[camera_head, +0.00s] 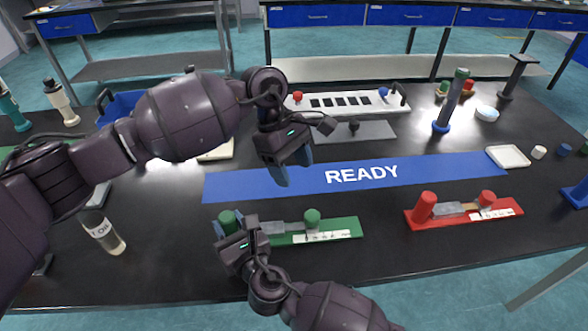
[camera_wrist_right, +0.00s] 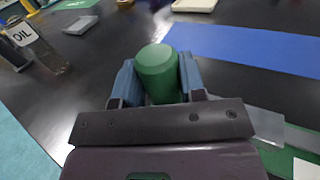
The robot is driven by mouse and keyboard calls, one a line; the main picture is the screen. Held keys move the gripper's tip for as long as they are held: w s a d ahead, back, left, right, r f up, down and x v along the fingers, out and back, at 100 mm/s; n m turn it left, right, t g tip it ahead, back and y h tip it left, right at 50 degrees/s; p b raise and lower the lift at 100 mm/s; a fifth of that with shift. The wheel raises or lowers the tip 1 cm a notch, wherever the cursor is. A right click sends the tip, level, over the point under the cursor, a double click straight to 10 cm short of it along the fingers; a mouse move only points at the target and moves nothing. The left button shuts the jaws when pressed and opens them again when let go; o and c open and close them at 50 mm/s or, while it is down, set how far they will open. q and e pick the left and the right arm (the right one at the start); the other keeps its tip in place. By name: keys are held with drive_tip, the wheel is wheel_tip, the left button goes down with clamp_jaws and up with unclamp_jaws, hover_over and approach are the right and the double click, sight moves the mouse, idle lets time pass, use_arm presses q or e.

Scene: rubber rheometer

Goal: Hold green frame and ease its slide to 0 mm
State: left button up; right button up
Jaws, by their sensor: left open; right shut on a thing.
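The green frame (camera_head: 345,227) lies flat on the black table near its front edge. It has a green post at its left end, a second green post (camera_head: 312,217) to the right, a grey slide (camera_head: 279,227) between them and a white scale (camera_head: 322,236). My right gripper (camera_head: 228,228) is shut on the left post. The right wrist view shows that green post (camera_wrist_right: 157,68) between its two blue fingers. My left gripper (camera_head: 287,174) hangs open and empty above the blue READY strip, behind the frame. The slide's exact reading is too small to tell.
A similar red frame (camera_head: 463,212) lies to the right. The blue READY strip (camera_head: 420,171) runs across the table. A bottle marked OIL (camera_head: 102,232) stands at the left. A white panel (camera_head: 345,103) and a stand (camera_head: 452,103) are at the back. The table is clear between the two frames.

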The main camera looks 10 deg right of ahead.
drive_tip(key=o, duration=1.1)
drive_tip(key=shift+o, duration=0.2)
